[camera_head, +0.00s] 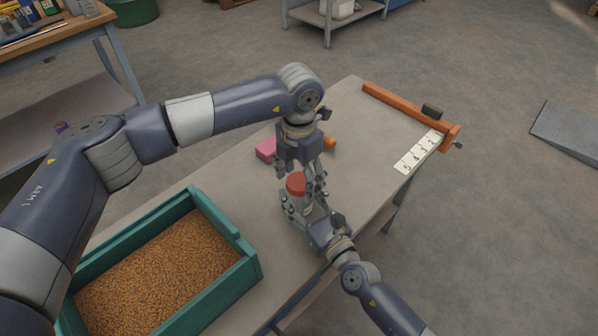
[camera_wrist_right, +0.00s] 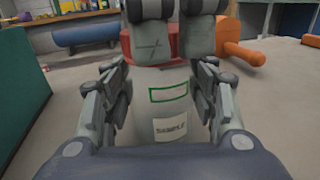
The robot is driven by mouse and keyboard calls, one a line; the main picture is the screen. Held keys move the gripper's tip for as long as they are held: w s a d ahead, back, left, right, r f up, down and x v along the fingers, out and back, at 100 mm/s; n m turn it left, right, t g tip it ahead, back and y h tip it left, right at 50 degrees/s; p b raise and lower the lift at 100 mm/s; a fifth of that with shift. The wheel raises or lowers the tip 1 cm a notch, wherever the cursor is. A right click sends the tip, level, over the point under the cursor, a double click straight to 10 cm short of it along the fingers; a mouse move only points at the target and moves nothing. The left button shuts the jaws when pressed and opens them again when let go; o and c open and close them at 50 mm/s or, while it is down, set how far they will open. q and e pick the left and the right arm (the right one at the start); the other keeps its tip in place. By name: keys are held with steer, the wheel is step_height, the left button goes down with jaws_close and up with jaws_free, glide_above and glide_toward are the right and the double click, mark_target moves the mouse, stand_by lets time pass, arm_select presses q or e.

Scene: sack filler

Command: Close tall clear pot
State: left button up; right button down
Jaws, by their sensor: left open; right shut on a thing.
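The tall clear pot (camera_wrist_right: 168,100) stands upright on the bench, with a green-outlined box and a "SAMPLE" label on its side. A red lid (camera_head: 296,184) is at its top; it also shows in the right wrist view (camera_wrist_right: 166,44). I cannot tell whether it is fully seated. My right gripper (camera_head: 304,205) is shut around the pot's body from the near side. My left gripper (camera_head: 311,180) points down from above, its fingers open around or just beside the lid. In the right wrist view its fingertips hide part of the lid.
A green tray of grain (camera_head: 248,268) stands at the left of the bench (camera_head: 345,125). A pink block (camera_head: 265,149) and an orange-handled tool (camera_head: 329,142) lie behind the grippers. An orange rail (camera_head: 400,107) and numbered cards (camera_head: 418,152) are at the far right.

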arm_select(q)
steer(key=c, duration=1.1)
steer(key=o, duration=1.2)
step_height(320, 180, up, 12)
steer(key=shift+r, duration=0.1)
arm_select(e)
steer(key=c, duration=0.6)
jaws_free()
steer(key=shift+o, duration=0.2)
